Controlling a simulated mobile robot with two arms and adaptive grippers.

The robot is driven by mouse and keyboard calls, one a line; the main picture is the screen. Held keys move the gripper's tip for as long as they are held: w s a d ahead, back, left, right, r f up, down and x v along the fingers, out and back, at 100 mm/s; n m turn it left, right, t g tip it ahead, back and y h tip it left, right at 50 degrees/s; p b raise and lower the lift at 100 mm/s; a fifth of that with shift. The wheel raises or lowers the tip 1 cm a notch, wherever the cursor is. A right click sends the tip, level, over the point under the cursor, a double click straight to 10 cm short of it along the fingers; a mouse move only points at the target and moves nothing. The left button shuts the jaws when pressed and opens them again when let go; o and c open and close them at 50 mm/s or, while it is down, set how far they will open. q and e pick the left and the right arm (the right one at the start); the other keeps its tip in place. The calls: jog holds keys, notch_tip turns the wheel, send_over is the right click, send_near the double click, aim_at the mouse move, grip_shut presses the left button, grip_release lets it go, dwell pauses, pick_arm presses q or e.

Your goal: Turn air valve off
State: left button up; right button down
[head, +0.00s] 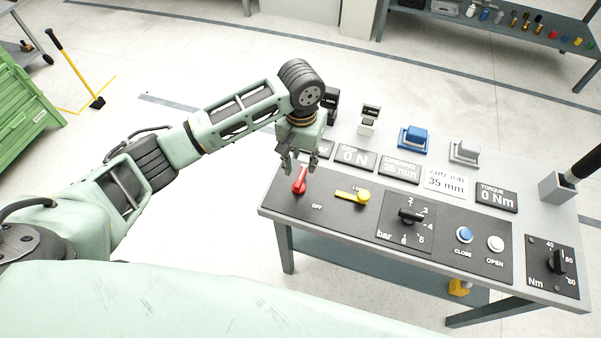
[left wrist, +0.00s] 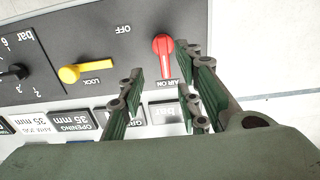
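The red air valve handle (head: 300,181) is on the black panel at the left end of the console. In the left wrist view the red handle (left wrist: 164,56) points toward the "AIR ON" label, with "OFF" off to its side. Contact cannot be told. A yellow lock lever (head: 353,196) lies beside the red handle. My right gripper is not in view.
The console (head: 400,160) also carries a black bar knob (head: 410,215), blue (head: 464,234) and white (head: 495,243) buttons, displays and a torque knob (head: 558,262). A shelf with tools (head: 500,20) stands at the back right.

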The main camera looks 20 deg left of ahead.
aim_at(300, 177)
pick_arm(q)
jog(key=shift+w+a+r, duration=0.1)
jog(key=shift+w+a, duration=0.05)
jog(key=shift+a, duration=0.15)
jog(key=shift+f, duration=0.35)
notch_tip(300, 177, down, 7)
jog(key=shift+r+p, duration=0.1)
jog(key=shift+p, duration=0.25)
jog(key=shift+c, duration=0.5)
grip_shut()
